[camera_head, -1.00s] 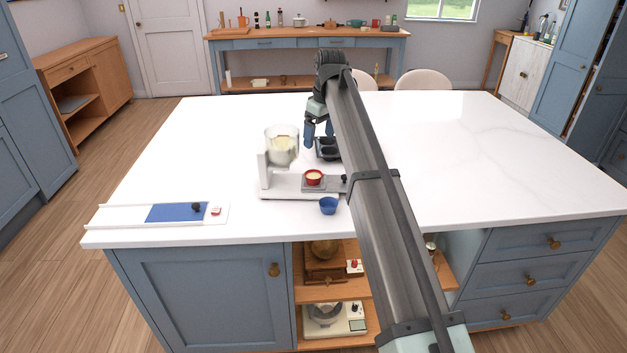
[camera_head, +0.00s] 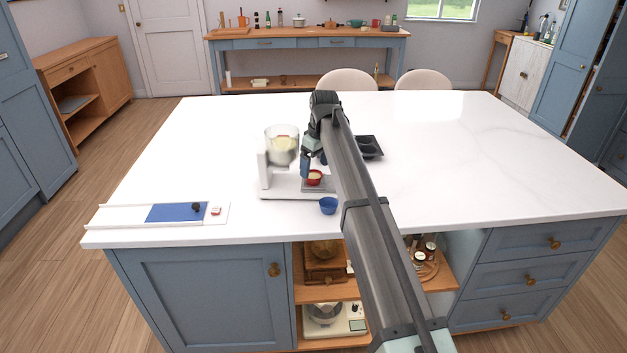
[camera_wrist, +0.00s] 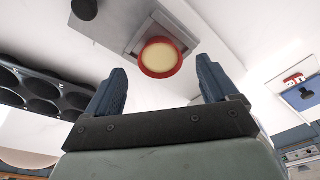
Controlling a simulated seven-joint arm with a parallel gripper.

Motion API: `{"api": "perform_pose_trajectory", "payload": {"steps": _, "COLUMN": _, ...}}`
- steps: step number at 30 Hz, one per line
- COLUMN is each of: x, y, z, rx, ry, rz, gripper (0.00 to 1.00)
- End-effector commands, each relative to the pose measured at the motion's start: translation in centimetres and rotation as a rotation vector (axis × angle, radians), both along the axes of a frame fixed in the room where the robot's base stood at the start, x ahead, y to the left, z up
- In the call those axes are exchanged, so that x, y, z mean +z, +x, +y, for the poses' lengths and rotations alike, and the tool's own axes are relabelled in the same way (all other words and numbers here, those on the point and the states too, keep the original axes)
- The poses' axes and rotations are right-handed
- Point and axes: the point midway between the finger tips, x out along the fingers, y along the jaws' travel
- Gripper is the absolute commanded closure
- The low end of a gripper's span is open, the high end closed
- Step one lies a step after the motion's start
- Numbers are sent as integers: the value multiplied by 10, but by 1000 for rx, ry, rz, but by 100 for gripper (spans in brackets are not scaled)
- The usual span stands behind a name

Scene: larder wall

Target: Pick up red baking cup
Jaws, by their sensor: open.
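The red baking cup (camera_head: 314,178), filled with something pale yellow, stands on the grey plate of the white dispenser-like machine (camera_head: 279,193) on the island. In the wrist view the red baking cup (camera_wrist: 160,58) shows beyond and between my fingertips, apart from them. My gripper (camera_wrist: 160,82) is open and empty, its two blue fingers spread wide. In the head view my gripper (camera_head: 308,164) is just above and beside the cup, partly hidden by my arm.
A clear bowl (camera_head: 282,146) tops the machine. The island's right side is clear.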

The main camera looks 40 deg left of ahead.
Motion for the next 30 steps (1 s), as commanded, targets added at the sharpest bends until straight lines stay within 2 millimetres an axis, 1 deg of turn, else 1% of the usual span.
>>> {"api": "perform_pose_trajectory", "payload": {"steps": 1, "x": -9, "y": -2, "z": 0, "rx": 0, "ry": -1, "rz": 1, "gripper": 13}}
{"api": "perform_pose_trajectory", "payload": {"steps": 3, "x": -18, "y": -1, "z": 2, "rx": 0, "ry": -1, "rz": 1, "gripper": 13}}
{"api": "perform_pose_trajectory", "payload": {"steps": 6, "x": -27, "y": -1, "z": 3, "rx": 0, "ry": -1, "rz": 0, "gripper": 13}}
{"api": "perform_pose_trajectory", "payload": {"steps": 9, "x": -31, "y": -1, "z": 4, "rx": 0, "ry": 0, "rz": 0, "gripper": 13}}
{"api": "perform_pose_trajectory", "payload": {"steps": 14, "x": -30, "y": -1, "z": 4, "rx": 0, "ry": 0, "rz": 0, "gripper": 13}}
{"api": "perform_pose_trajectory", "payload": {"steps": 30, "x": -30, "y": -1, "z": 4, "rx": 0, "ry": 0, "rz": 0, "gripper": 65}}
